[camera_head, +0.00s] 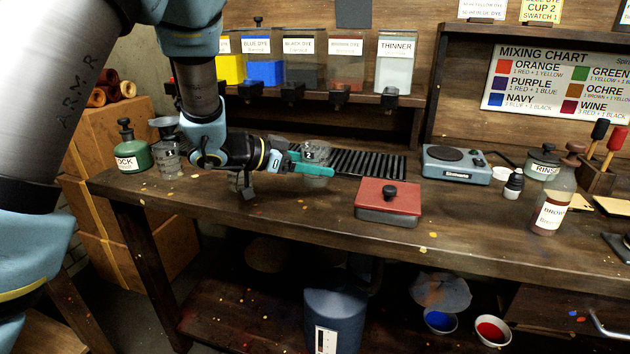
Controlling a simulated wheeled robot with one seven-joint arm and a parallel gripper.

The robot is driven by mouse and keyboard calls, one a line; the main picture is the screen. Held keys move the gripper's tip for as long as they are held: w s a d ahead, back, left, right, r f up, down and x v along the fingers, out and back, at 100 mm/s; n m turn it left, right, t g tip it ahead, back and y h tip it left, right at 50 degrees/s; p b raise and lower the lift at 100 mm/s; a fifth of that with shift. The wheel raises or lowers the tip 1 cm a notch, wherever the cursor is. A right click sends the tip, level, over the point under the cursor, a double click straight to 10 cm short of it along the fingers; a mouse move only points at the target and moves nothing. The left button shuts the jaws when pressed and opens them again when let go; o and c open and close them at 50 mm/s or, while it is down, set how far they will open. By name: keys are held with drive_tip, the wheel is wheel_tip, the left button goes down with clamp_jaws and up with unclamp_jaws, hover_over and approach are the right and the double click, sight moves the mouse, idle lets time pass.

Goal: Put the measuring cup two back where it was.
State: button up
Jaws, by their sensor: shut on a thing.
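Measuring cup two (316,152) is a clear cup with a dark label reading "2". It is at the left end of a black ribbed rack (370,163) on the workbench. My gripper (312,165) reaches in from the left with teal fingers and is shut on the cup. The cup looks upright. Its lower part is partly hidden by the fingers, and I cannot tell whether its base touches the bench or rack.
A red-lidded box (388,200) stands in front of the rack, and a grey scale (457,164) is to its right. A green bottle (131,150) and a glass vessel (170,158) stand at the left end. Dye dispensers line the shelf (330,97) behind. The bench front is mostly clear.

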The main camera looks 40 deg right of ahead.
sight(304, 178)
wheel_tip(304, 178, down, 4)
drive_tip(key=shift+r, duration=0.15)
drive_tip(key=o, duration=1.4)
drive_tip(key=shift+o, duration=0.2)
drive_tip(key=shift+a, duration=0.1)
drive_tip(key=b+v, duration=0.1)
drive_tip(key=v, duration=1.1)
drive_tip(key=shift+r, duration=0.1)
drive_tip(key=shift+w, duration=0.1)
